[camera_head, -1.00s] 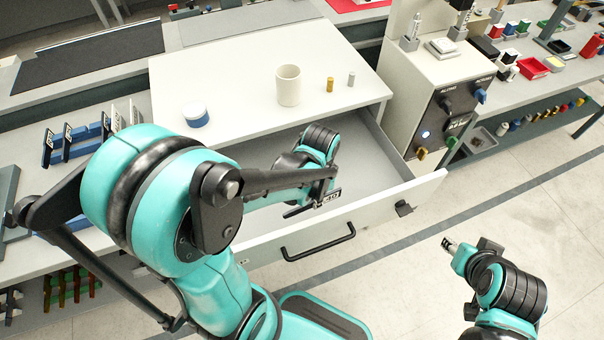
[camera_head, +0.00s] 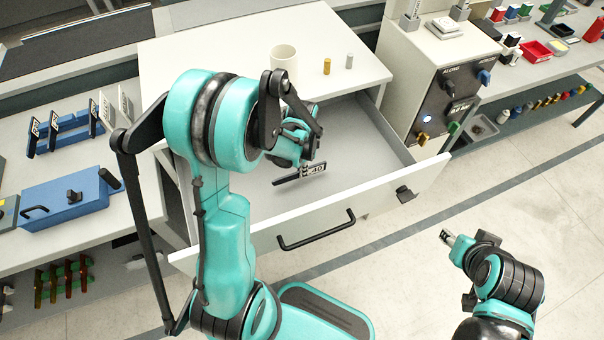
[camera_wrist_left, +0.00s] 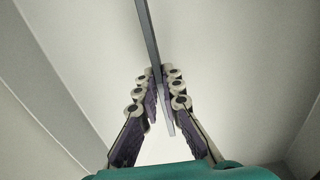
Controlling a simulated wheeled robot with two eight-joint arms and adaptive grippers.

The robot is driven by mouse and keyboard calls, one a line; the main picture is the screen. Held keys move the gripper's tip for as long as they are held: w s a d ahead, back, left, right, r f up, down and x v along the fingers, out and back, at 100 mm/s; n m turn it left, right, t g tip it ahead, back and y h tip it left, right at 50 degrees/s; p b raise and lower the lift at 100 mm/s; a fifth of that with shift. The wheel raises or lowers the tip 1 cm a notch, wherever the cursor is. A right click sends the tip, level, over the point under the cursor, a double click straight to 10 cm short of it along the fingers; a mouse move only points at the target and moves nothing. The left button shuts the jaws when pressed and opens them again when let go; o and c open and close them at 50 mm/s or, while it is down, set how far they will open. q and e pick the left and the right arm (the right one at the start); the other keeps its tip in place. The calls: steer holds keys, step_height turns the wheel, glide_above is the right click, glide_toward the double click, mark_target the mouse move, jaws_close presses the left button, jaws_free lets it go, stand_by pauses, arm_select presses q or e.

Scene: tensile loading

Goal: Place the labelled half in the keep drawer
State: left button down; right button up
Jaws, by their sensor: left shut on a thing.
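The keep drawer (camera_head: 412,189) is pulled out under the white cabinet, and its grey floor looks bare. In the head view my own wrist partly hides this gripper. I cannot tell whether the strip touches the drawer floor. My right gripper (camera_head: 447,238) is off to the right over the floor, its jaws too small to read.
A white mug (camera_head: 284,60), a brass cylinder (camera_head: 327,66) and a grey cylinder (camera_head: 349,61) stand on the cabinet top. A blue box (camera_head: 66,198) and a rack of labelled strips (camera_head: 70,130) are at left. A control box (camera_head: 447,100) stands right of the drawer.

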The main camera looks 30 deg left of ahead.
arm_select(q)
steer(key=shift+f, duration=0.75)
steer(key=shift+r, duration=0.1)
steer(key=c, duration=1.7)
jaws_free()
steer(key=shift+f, duration=0.2)
